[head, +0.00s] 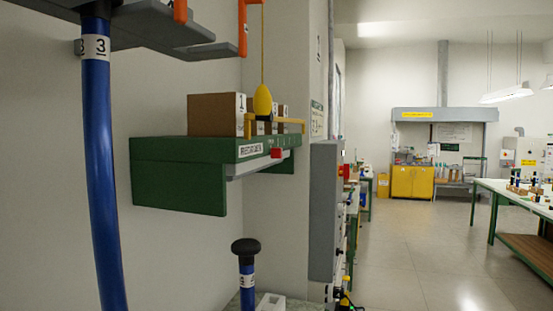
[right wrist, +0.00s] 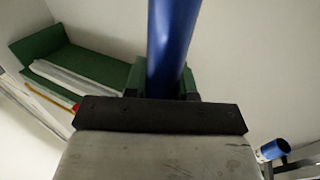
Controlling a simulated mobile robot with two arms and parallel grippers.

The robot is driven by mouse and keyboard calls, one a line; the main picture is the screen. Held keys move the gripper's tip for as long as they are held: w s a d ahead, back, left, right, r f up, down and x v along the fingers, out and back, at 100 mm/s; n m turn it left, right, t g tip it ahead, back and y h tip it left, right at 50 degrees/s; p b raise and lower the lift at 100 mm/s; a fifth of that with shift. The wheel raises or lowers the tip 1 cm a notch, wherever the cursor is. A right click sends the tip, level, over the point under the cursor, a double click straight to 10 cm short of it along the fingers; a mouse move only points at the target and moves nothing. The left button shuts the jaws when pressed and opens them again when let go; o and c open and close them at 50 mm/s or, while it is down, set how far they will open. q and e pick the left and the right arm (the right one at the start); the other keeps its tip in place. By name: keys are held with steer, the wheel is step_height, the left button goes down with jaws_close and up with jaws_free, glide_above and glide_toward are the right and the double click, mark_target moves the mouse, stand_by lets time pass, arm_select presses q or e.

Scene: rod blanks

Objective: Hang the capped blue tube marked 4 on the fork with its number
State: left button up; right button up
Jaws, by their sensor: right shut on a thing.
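A blue tube with a black cap (head: 245,246) stands upright at the bottom middle of the head view. Its white label (head: 247,282) is partly visible and I cannot read the number surely; its lower part is out of frame. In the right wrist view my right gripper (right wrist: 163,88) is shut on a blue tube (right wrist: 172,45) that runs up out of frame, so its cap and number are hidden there. Another blue tube marked 3 (head: 97,180) hangs at the left under a grey fork plate (head: 140,28) with a 3 tag. My left gripper is not in view.
A green wall shelf (head: 180,175) with brown boxes (head: 214,114) and a yellow hanging pendant (head: 262,100) juts out behind the capped tube. A grey cabinet (head: 325,210) stands to its right. Another blue tube end (right wrist: 274,150) shows low right in the wrist view. Open floor lies further right.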

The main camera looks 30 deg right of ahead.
mark_target(241, 241)
step_height(241, 241, up, 20)
steer(key=n+g+y, duration=0.1)
steer(key=n+y, duration=0.1)
steer(key=n+g+y, duration=0.1)
steer(key=g+y, duration=0.1)
steer(key=y, duration=0.1)
steer(key=shift+s+d+f+n, duration=0.1)
steer(key=shift+s+f+n, duration=0.1)
steer(key=shift+n, duration=0.2)
steer(key=s+d+r+n+g+y, duration=0.2)
steer(key=s+r+g+y, duration=0.1)
steer(key=s+r, duration=0.85)
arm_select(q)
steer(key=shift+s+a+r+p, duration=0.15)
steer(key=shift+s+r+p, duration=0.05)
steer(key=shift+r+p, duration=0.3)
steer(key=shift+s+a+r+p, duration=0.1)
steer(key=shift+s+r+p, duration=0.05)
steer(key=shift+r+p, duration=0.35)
arm_select(e)
steer(key=w+a, duration=1)
steer(key=w, duration=0.2)
steer(key=shift+w+a+r, duration=0.2)
steer(key=shift+w+a, duration=0.15)
steer(key=shift+w, duration=0.05)
steer(key=o, duration=1)
